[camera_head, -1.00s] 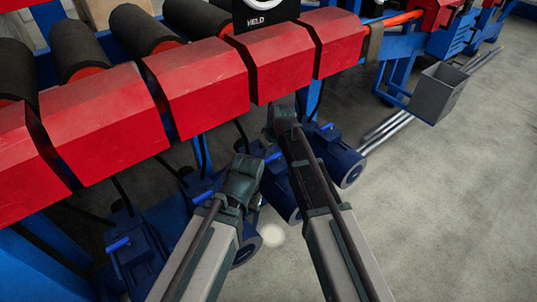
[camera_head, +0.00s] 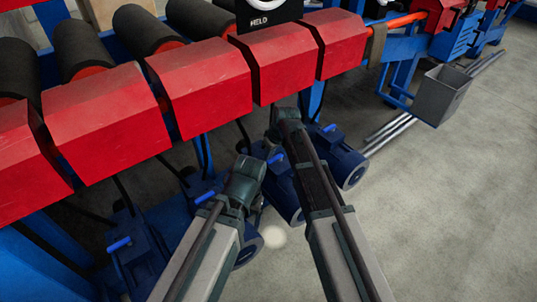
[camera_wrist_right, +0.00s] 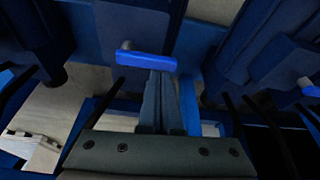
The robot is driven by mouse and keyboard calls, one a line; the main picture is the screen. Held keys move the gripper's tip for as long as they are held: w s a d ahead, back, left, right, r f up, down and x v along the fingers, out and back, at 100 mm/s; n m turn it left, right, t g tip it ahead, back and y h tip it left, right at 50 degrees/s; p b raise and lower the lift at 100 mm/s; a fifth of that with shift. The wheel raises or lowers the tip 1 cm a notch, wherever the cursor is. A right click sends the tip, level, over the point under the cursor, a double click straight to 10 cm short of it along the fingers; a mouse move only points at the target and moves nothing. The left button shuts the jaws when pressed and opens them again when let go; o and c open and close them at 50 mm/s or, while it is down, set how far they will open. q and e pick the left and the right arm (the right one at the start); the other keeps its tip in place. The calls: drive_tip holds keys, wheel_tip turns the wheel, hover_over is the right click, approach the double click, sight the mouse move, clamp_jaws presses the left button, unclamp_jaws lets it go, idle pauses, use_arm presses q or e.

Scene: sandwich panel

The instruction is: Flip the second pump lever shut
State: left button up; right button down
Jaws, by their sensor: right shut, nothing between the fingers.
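Blue pumps stand in a row under the red guards, with bright blue levers on top. One lever (camera_head: 275,158) shows between my two arms, others farther left (camera_head: 203,197) and right (camera_head: 328,127). My right gripper (camera_wrist_right: 160,77) is shut and empty in the right wrist view. Its fingertips point at a bright blue lever (camera_wrist_right: 148,60) and overlap its lower edge; I cannot tell whether they touch. Another lever (camera_wrist_right: 307,85) is at the right edge. In the head view the right fingers are hidden past the wrist. My left arm ends near the pumps, its fingers hidden.
Red guards (camera_head: 205,88) overhang the pumps, close above my arms. Dark hoses hang behind the pumps. A grey bin (camera_head: 440,95) is at the upper right. Open concrete floor (camera_head: 440,210) lies to the right.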

drive_tip(key=shift+s+n, duration=0.2)
drive_tip(key=shift+n, duration=0.3)
drive_tip(key=shift+s+d+n+g+y, duration=0.25)
drive_tip(key=shift+n+g+y, duration=0.05)
drive_tip(key=shift+n, duration=0.5)
drive_tip(key=n, duration=0.1)
drive_tip(key=s+d+n+g, duration=0.1)
drive_tip(key=n, duration=0.1)
drive_tip(key=shift+y, duration=0.3)
drive_tip(key=d+n, duration=0.1)
drive_tip(key=n, duration=0.1)
drive_tip(key=d+n+g, duration=0.1)
drive_tip(key=n, duration=0.2)
drive_tip(key=s+d+n+g, duration=0.1)
drive_tip(key=n, duration=0.1)
drive_tip(key=shift+d, duration=0.1)
drive_tip(key=shift+s, duration=0.1)
drive_tip(key=shift+s+d, duration=0.2)
drive_tip(key=shift+s, duration=0.45)
drive_tip(key=shift+r, duration=0.1)
